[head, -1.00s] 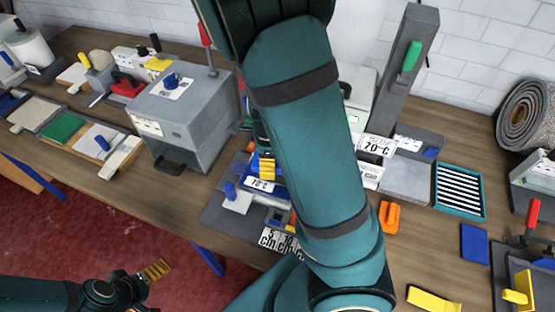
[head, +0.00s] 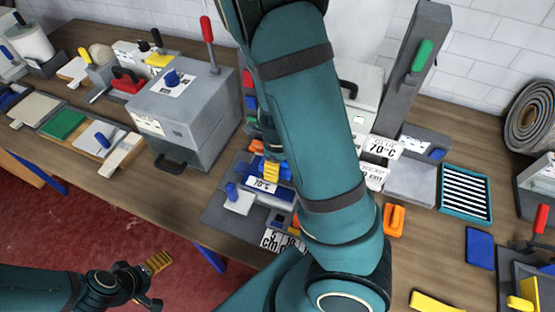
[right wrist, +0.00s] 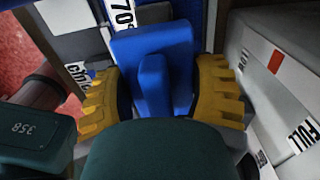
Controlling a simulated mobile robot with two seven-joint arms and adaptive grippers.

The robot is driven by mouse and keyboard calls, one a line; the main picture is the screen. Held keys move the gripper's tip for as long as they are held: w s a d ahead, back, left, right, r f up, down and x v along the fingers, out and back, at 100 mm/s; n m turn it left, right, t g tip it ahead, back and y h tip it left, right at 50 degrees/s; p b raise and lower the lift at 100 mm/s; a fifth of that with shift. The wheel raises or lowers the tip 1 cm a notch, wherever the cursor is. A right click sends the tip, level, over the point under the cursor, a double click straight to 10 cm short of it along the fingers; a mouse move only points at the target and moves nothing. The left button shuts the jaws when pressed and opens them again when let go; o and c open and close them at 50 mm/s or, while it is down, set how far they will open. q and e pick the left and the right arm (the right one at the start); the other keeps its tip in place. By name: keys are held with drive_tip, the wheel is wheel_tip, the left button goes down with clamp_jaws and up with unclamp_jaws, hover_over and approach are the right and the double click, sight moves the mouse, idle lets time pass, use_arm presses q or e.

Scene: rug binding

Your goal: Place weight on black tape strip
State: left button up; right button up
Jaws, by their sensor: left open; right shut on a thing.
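In the right wrist view, my right gripper (right wrist: 165,95) has its two yellow fingers shut on a blue block with a raised grip (right wrist: 155,72), which looks like the weight. I cannot make out the black tape strip. I cannot tell whether the block touches anything below. My left gripper (head: 155,281) is open and empty, low at the left over the red floor, away from the bench.
A large grey box (head: 186,118) with a lever stands left of my right gripper. A grey post (head: 405,85) with a green handle stands behind at the right. A smaller blue-knobbed piece (head: 238,200) lies near the front edge. Bare bench top shows near the front left.

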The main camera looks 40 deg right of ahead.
drive_tip(key=shift+f+b, duration=1.05)
drive_tip(key=shift+f, duration=0.85)
drive_tip(key=shift+w, duration=0.1)
drive_tip(key=shift+r, duration=0.1)
drive_tip(key=o, duration=1.3)
drive_tip(key=shift+f, duration=0.2)
drive_tip(key=shift+r, duration=0.1)
